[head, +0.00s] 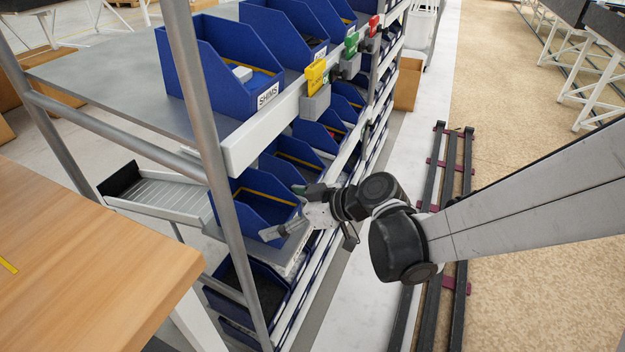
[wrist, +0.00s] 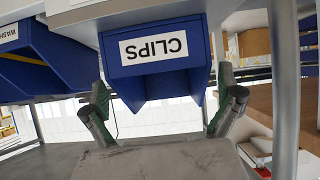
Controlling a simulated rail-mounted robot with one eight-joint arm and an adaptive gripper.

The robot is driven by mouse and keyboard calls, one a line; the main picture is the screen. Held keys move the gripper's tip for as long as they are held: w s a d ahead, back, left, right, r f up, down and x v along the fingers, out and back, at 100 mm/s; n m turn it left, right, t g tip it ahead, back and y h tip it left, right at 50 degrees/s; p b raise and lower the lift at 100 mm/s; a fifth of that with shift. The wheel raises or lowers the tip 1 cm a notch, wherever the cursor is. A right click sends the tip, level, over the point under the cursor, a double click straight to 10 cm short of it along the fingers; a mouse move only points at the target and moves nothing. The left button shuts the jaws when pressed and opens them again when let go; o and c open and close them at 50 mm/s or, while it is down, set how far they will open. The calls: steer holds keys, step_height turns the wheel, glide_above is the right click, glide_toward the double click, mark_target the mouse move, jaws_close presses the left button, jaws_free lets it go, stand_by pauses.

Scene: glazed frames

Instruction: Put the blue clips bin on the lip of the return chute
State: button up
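The blue clips bin (wrist: 154,72) hangs in the middle of the upside-down wrist view, its white CLIPS label facing me. In the head view a blue bin (head: 254,207) in front of my gripper, apparently the same one, stands on a middle shelf at the near end of the rack; its label is hidden there. My gripper (head: 297,210) is at its front. In the wrist view the two fingers are wide apart, one to each side of the bin; I cannot tell whether they touch it. The grey return chute (head: 160,194) with its ribbed bed is left of the rack.
A rack post (head: 212,150) stands between the chute and my gripper. The shims bin (head: 217,60) is on the shelf above. A washers bin (wrist: 55,60) is beside the clips bin. A wooden table (head: 80,270) fills the near left.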

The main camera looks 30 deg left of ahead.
steer(key=shift+d, duration=0.1)
steer(key=d+r+m+t+h, duration=0.2)
steer(key=d+r+m, duration=0.1)
steer(key=d, duration=0.7)
steer(key=d+r+m+t+h, duration=0.1)
steer(key=d+r+m+h, duration=0.15)
steer(key=d, duration=0.75)
steer(key=d+r+m+t+h, duration=0.1)
steer(key=d+r+m+t, duration=0.2)
steer(key=d, duration=0.7)
steer(key=s+d+r+m+t+h, duration=0.1)
steer(key=s+d+m+h, duration=0.3)
steer(key=d, duration=0.5)
steer(key=s+d+m+t+h, duration=0.1)
steer(key=s+d+m+h, duration=0.15)
steer(key=d+m, duration=0.55)
step_height(320, 180, up, 17)
steer(key=d+n+p, duration=0.1)
steer(key=n+p, duration=0.1)
steer(key=p, duration=1.4)
steer(key=shift+w+d+p, duration=0.25)
steer(key=shift+p, duration=0.1)
steer(key=shift+a+f, duration=0.1)
